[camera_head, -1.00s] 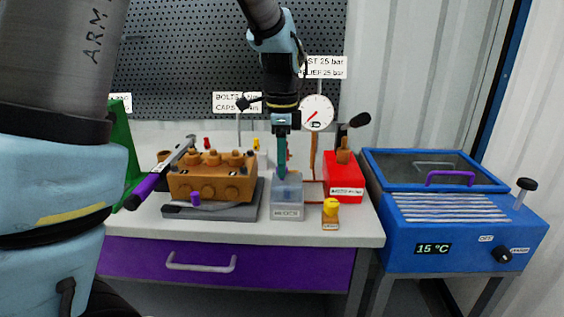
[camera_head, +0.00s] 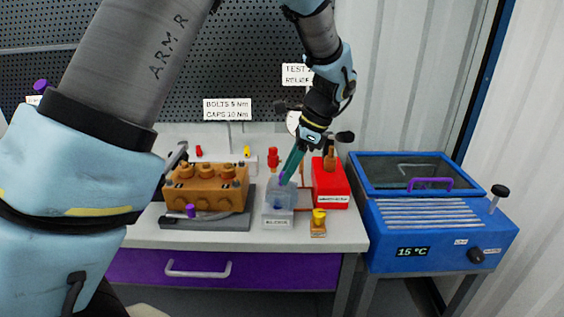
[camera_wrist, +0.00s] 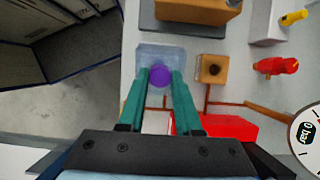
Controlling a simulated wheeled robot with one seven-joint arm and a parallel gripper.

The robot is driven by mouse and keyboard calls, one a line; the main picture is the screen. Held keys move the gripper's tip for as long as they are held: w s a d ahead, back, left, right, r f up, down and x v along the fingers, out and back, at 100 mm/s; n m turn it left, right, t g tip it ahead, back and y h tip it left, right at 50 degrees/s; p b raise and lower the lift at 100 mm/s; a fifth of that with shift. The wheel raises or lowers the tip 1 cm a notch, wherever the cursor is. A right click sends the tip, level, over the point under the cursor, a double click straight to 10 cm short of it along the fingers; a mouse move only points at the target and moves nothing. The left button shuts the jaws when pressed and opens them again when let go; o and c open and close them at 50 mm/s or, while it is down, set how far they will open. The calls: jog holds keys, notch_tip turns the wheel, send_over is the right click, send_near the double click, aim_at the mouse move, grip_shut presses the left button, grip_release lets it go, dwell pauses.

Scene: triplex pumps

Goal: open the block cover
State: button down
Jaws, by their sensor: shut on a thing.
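A small translucent grey block (camera_head: 278,216) with a white label stands on the bench in the head view. It also shows in the wrist view (camera_wrist: 178,53). A purple knob (camera_wrist: 160,76) lies between the two teal fingers of my gripper (camera_wrist: 161,78) in the wrist view. My gripper (camera_head: 284,178) is also in the head view, tilted, with its fingers over the block's top. It is shut on the purple knob. The see-through cover is hard to make out, so I cannot tell whether it is seated or raised.
The orange pump body (camera_head: 207,188) on its dark plate stands left of the block. A red box (camera_head: 330,186) and a yellow-topped orange piece (camera_head: 318,223) stand close on the right. A blue bath (camera_head: 430,220) stands farther right.

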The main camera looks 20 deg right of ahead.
jog(key=c, duration=0.6)
grip_release()
jog(key=b+v, duration=0.2)
jog(key=v, duration=0.9)
jog(key=shift+f, duration=0.1)
